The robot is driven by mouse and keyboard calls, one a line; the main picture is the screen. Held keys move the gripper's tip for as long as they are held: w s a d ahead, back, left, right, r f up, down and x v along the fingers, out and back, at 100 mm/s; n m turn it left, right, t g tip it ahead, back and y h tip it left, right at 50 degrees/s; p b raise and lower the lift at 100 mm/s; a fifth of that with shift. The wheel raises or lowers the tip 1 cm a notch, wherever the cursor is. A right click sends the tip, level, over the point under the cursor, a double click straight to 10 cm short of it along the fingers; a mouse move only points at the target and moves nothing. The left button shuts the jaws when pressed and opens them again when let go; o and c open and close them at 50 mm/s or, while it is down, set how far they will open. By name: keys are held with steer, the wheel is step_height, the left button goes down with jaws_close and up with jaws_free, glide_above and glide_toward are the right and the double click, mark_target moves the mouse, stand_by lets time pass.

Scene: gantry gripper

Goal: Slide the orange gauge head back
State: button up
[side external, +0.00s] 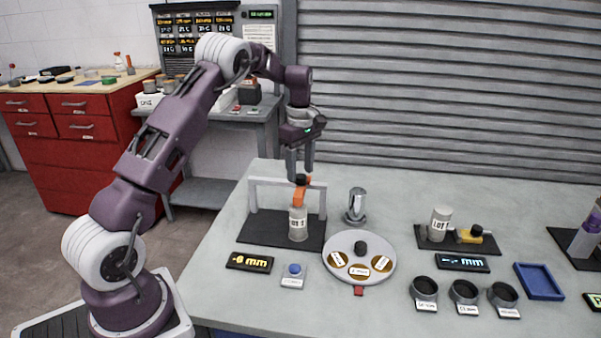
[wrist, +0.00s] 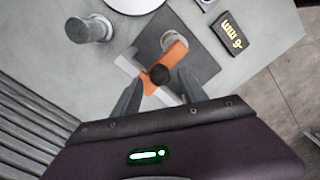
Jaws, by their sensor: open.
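The orange gauge head (side external: 299,194) sits on a white gantry frame (side external: 253,197) above a dark base plate (side external: 266,232). It has a black knob (side external: 300,180) on top. A grey cylinder labelled LOT (side external: 298,224) stands on the plate under the head. My gripper (side external: 300,174) is open and points down, its fingers just above and around the knob. In the wrist view the knob (wrist: 159,75) lies between and slightly beyond the two fingertips (wrist: 160,82), and the orange head (wrist: 173,58) reaches toward the cylinder top. I cannot tell whether the fingers touch the knob.
A display (side external: 249,262) and a blue button (side external: 294,270) lie in front of the plate. A metal post (side external: 356,206) and a round dial plate (side external: 388,279) stand to the right.

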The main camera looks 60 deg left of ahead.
steer(key=shift+f, duration=0.75)
jaws_close()
stand_by(0.9)
